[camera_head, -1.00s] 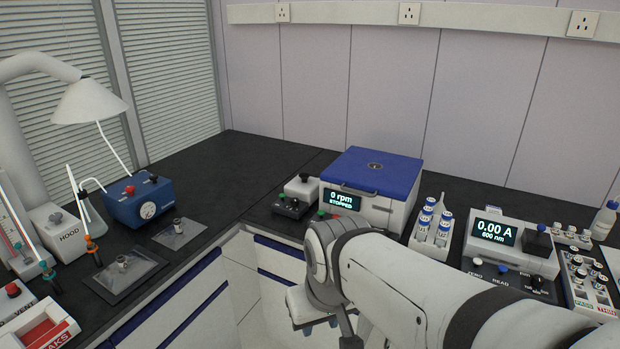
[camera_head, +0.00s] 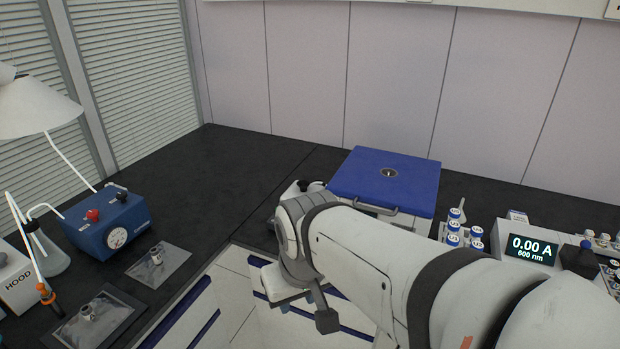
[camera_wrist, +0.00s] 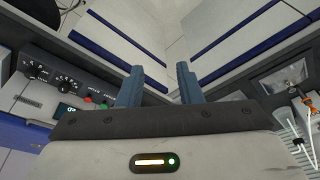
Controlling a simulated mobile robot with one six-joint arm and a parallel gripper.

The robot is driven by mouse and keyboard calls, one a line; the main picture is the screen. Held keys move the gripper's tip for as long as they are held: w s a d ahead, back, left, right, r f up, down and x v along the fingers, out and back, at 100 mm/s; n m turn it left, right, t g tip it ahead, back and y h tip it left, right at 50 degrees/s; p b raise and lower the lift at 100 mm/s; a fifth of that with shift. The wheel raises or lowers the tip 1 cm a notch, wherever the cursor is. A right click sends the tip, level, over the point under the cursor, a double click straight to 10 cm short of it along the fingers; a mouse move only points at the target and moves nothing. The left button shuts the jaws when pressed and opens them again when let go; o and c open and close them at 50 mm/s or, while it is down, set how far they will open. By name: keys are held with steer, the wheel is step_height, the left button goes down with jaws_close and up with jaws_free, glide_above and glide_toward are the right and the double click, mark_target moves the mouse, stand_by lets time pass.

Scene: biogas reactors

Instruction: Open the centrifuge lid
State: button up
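The centrifuge stands on the dark bench right of centre in the head view. Its blue lid (camera_head: 385,178) is shut flat, with a bar handle (camera_head: 368,205) at the front edge. My arm covers most of the centrifuge's front. In the wrist view, part of the blue lid (camera_wrist: 22,135) shows at the lower left, beside a partly hidden display (camera_wrist: 68,109). My gripper (camera_wrist: 158,80) is open and empty, its two fingers apart. In the head view it hangs below and in front of the bench edge, lower than the lid, and its fingertips are hard to make out.
A tube rack (camera_head: 462,232) and a photometer (camera_head: 530,248) stand to the right. A blue gauge box (camera_head: 108,222) and small trays are at the left. The bench behind the knob box is clear.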

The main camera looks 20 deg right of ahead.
steer(key=shift+s+a, duration=0.1)
steer(key=w+d+f+m+t+y+b, duration=0.4)
steer(key=w+f+m+y+b, duration=0.25)
steer(key=w+m, duration=0.3)
steer(key=m+t+h+b, duration=0.5)
steer(key=m+t+h, duration=0.2)
steer(key=m+t, duration=0.3)
glide_toward(375, 211)
steer(key=w, duration=0.3)
steer(key=shift+w+m+g, duration=0.3)
steer(key=shift+w+m, duration=0.15)
steer(key=shift+w, duration=0.05)
steer(key=w, duration=0.4)
steer(key=w+f+p, duration=0.1)
steer(key=w, duration=0.1)
steer(key=shift+w+d, duration=0.15)
steer(key=shift+w, duration=0.25)
steer(key=shift+c, duration=0.2)
